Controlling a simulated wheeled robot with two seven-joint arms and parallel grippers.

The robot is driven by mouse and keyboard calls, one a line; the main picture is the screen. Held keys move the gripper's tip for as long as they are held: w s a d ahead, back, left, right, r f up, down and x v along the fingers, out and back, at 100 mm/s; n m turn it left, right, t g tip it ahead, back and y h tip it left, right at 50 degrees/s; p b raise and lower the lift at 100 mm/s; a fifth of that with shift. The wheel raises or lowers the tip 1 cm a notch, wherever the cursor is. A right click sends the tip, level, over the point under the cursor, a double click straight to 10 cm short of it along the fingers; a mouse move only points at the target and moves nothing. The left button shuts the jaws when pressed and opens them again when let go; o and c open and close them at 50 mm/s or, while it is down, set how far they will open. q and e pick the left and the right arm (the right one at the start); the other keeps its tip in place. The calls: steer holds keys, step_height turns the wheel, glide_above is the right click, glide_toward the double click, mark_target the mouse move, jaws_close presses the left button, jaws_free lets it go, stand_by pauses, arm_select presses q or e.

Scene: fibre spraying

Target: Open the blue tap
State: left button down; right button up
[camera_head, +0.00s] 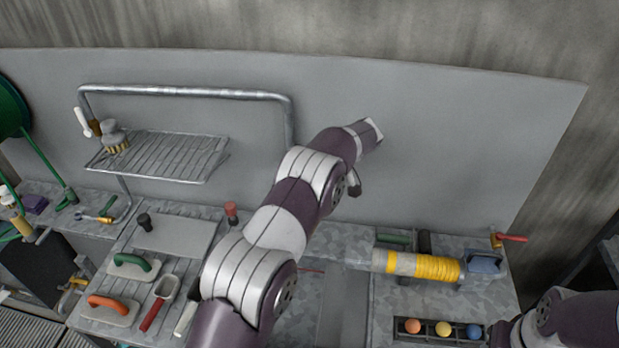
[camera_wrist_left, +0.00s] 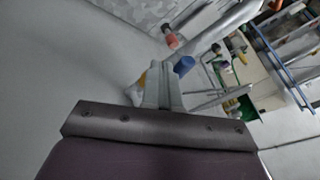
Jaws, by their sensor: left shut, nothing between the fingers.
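In the left wrist view, a blue handle-like piece (camera_wrist_left: 184,64) shows just beyond and to the right of my left fingertips; it looks like the blue tap's handle. A yellow patch at the left of the fingers may be its body; the fingers hide what lies between. My left gripper (camera_wrist_left: 162,88) is shut and empty, and I cannot tell whether it touches the blue piece. In the head view my left arm reaches up the middle to the grey back panel, and no blue tap can be made out there. My right gripper is out of view.
A tap with a red handle (camera_head: 512,238) is at the right end of the bench. A wire rack (camera_head: 165,155) is at the left of the panel. A yellow-and-white roll (camera_head: 420,266), a tray of coloured balls (camera_head: 400,328), and trowels with green (camera_head: 133,263) and orange (camera_head: 110,305) handles lie on the bench.

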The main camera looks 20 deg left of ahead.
arm_select(q)
steer(key=s+m+t+p, duration=0.1)
steer(key=p, duration=0.1)
steer(key=s+a+m+p, duration=0.1)
steer(key=p, duration=0.1)
steer(key=s+m+t+p, duration=0.1)
steer(key=m+p, duration=0.1)
steer(key=shift+a+r+t+p, duration=0.3)
steer(key=shift+r, duration=0.1)
steer(key=shift+s+a+f+m+t+p, duration=0.1)
steer(key=shift+s+a+m+t+p, duration=0.2)
steer(key=shift+m+p, duration=0.25)
steer(key=shift+f+m+h+p, duration=0.15)
steer(key=shift+m+h+p, duration=0.15)
steer(key=shift+p, duration=0.1)
steer(key=shift+a+t, duration=0.1)
steer(key=shift+t, duration=0.2)
steer(key=shift+f, duration=0.1)
